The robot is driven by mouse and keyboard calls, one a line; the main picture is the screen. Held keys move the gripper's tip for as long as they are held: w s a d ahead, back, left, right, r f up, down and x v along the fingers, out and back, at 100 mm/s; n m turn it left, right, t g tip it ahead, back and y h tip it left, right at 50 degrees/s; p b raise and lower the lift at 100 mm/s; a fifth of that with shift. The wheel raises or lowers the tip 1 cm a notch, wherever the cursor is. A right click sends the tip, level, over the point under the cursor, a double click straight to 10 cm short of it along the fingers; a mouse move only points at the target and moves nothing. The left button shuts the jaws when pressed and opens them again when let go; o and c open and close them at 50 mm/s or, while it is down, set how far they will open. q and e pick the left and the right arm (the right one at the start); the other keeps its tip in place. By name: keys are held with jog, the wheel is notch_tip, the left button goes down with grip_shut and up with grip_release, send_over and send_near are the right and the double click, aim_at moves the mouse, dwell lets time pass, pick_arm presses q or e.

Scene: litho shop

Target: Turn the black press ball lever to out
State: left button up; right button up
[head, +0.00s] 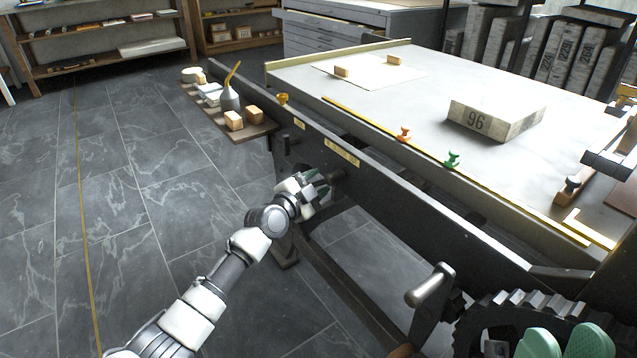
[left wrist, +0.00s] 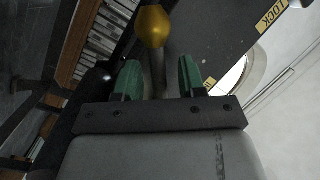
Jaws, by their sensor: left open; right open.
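My left gripper (head: 318,187) is open beside the dark side rail of the press, close to a dark round knob (head: 338,174) that may be the black ball lever. In the left wrist view, a dark rounded shape (left wrist: 97,77) sits just left of the open green fingers (left wrist: 157,82); I cannot tell if it is the lever's ball. A gold ball on a grey rod (left wrist: 153,27) shows beyond the fingertips, apparently not gripped. The lever's position is unclear. My right gripper (head: 564,343) shows as two separated green pads at the bottom right, near a dark gear.
The press bed (head: 400,95) carries a block marked 96 (head: 495,120) and small green and orange clamps. A side shelf (head: 238,131) with bottle and blocks juts out left of the rail. A crank handle (head: 430,285) stands by the toothed gear (head: 500,305). Floor at left is clear.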

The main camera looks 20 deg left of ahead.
pick_arm(q)
jog(key=shift+c, duration=0.4)
grip_shut()
